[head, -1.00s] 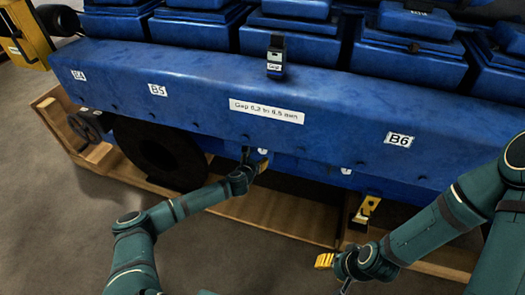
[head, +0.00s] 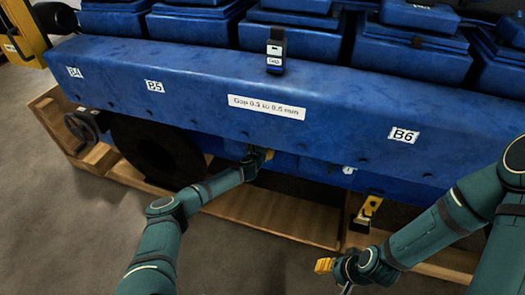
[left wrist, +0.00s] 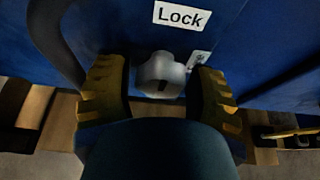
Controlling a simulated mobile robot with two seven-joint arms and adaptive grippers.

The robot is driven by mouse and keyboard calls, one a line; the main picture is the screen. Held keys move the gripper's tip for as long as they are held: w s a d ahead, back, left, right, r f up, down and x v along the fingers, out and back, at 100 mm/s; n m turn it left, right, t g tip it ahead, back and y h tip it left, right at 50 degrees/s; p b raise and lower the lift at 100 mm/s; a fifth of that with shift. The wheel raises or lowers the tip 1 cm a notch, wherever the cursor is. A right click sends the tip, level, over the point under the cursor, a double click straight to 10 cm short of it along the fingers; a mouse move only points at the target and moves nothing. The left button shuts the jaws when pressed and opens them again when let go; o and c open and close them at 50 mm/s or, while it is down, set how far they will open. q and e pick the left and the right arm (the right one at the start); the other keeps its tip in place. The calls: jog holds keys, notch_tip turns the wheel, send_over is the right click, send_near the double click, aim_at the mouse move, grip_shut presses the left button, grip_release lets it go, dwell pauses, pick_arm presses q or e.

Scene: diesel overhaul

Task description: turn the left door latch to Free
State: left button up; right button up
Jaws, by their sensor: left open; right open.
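In the head view my left gripper (head: 262,155) is at the engine's lower side, and the latch is hidden there. My right gripper (head: 334,276) is open and empty, low at the right.
The blue engine cover (head: 200,105) overhangs the doors, with plates such as B5 (head: 154,86) and B6 (head: 403,136). A wooden base (head: 270,218) runs below. The grey floor (head: 70,230) in front is clear.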

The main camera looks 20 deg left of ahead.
pick_arm(q)
jog(key=c, duration=0.9)
